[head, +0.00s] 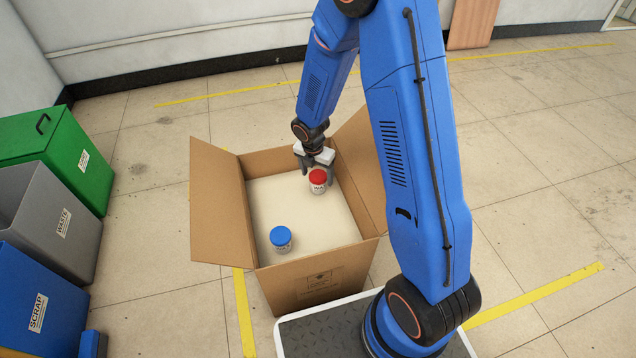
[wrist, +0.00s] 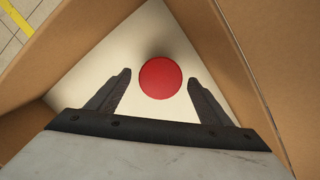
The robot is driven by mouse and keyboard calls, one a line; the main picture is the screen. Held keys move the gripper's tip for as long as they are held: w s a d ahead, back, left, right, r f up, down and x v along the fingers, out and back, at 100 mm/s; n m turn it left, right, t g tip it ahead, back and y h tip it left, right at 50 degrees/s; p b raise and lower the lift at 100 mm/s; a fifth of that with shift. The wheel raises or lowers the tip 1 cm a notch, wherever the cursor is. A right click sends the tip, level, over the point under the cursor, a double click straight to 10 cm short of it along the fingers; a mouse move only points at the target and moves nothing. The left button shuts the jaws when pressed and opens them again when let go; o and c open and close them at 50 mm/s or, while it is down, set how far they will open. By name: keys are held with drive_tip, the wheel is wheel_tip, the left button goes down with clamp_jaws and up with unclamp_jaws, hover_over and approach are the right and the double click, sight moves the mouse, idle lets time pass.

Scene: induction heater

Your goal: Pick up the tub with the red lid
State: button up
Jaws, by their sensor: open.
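The tub with the red lid (head: 318,180) stands upright in the open cardboard box, toward its far right part. In the wrist view its round red lid (wrist: 160,78) shows from above, between and slightly beyond the fingertips. My gripper (head: 316,163) is open and empty, inside the box mouth close to the tub. In the wrist view its two dark fingers (wrist: 160,80) stand apart, one to each side of the lid. I cannot tell whether the fingers are level with the tub or above it.
The cardboard box (head: 318,282) has raised flaps, with walls close around my gripper. A tub with a blue lid (head: 281,239) stands in its near left part. The pale box floor between them is clear. Green, grey and blue bins (head: 36,305) stand at the left.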

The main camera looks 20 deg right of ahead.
drive_tip(key=shift+w+d+f, duration=0.15)
drive_tip(key=shift+f, duration=0.8)
drive_tip(key=shift+w+d+f, duration=0.15)
drive_tip(key=shift+d+f, duration=0.05)
drive_tip(key=shift+f, duration=0.7)
drive_tip(key=shift+w+d+f, duration=0.15)
drive_tip(key=shift+f, duration=0.8)
drive_tip(key=c, duration=1.3)
